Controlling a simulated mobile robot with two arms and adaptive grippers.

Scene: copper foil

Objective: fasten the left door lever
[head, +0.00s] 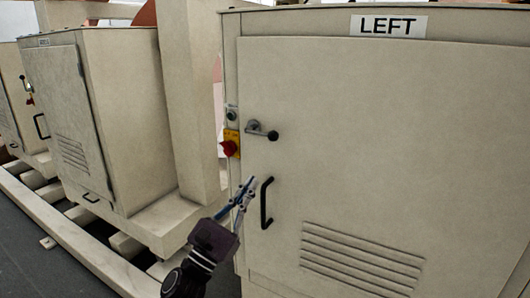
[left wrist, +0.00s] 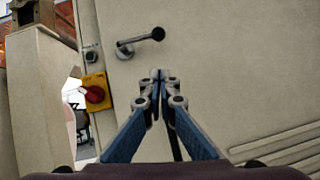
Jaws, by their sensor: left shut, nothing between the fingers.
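The left door (head: 370,140) is a beige cabinet door under a sign (head: 388,26) reading LEFT. Its lever (head: 262,130) is metal with a black knob and points to the right, nearly level. In the left wrist view the lever (left wrist: 138,42) is above the fingertips, tilted slightly up to the right. My left gripper (head: 252,184) is shut and empty, below the lever and beside the black door handle (head: 267,203). It also shows in the left wrist view (left wrist: 160,76), apart from the lever. My right gripper is not in view.
A red rotary switch on a yellow plate (head: 231,143) sits left of the lever, with a round lock (head: 232,113) above it. Louvred vents (head: 360,262) are low on the door. A beige post (head: 190,100) and another cabinet (head: 100,110) stand to the left.

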